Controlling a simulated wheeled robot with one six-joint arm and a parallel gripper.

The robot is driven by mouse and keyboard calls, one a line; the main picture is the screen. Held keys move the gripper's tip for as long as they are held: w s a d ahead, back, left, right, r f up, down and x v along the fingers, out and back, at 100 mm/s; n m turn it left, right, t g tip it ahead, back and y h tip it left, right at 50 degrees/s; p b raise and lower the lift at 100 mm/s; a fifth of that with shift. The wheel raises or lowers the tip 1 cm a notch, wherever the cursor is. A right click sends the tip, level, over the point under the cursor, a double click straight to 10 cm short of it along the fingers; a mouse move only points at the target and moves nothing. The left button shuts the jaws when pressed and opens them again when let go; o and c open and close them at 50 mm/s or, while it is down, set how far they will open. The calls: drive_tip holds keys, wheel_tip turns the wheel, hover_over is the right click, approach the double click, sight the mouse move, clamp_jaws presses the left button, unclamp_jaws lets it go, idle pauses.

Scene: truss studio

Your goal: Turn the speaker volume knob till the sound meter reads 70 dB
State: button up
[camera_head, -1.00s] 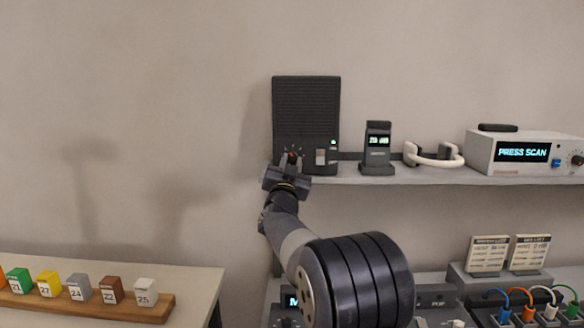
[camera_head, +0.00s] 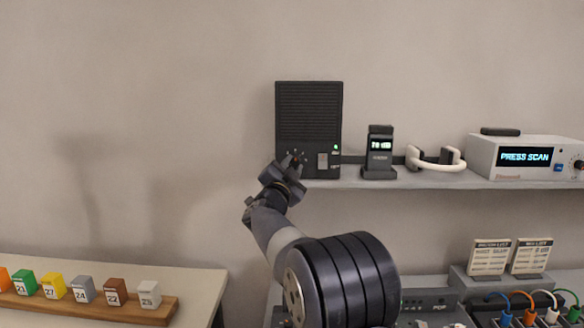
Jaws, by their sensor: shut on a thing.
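The black speaker (camera_head: 309,112) stands upright on the shelf, with a ribbed front and a small green light at its lower right. Its volume knob is at the lower left of the front, among small dial marks, and is mostly hidden by my gripper (camera_head: 292,163). My gripper is shut on the knob, reaching up to it from below left, with its body tilted. The sound meter (camera_head: 380,158) stands right of the speaker on the shelf. Its lit display (camera_head: 381,144) shows a short reading that is too small to read surely.
White headphones (camera_head: 436,160) and a white device showing "PRESS SCAN" (camera_head: 525,156) stand farther right on the shelf (camera_head: 420,181). Below are two cards (camera_head: 490,257) and coloured cables (camera_head: 525,300). Numbered coloured blocks sit on a wooden tray (camera_head: 110,310) at left.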

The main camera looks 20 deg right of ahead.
drive_tip(key=o, duration=1)
drive_tip(key=b+v, duration=0.3)
drive_tip(key=v, duration=0.7)
drive_tip(key=shift+s+a+f, duration=0.15)
drive_tip(key=shift+s+a, duration=0.1)
drive_tip(key=shift+a, duration=0.05)
drive_tip(key=p+x, duration=0.3)
drive_tip(key=x, duration=0.8)
drive_tip(key=shift+s, duration=0.1)
drive_tip(key=shift+s, duration=0.1)
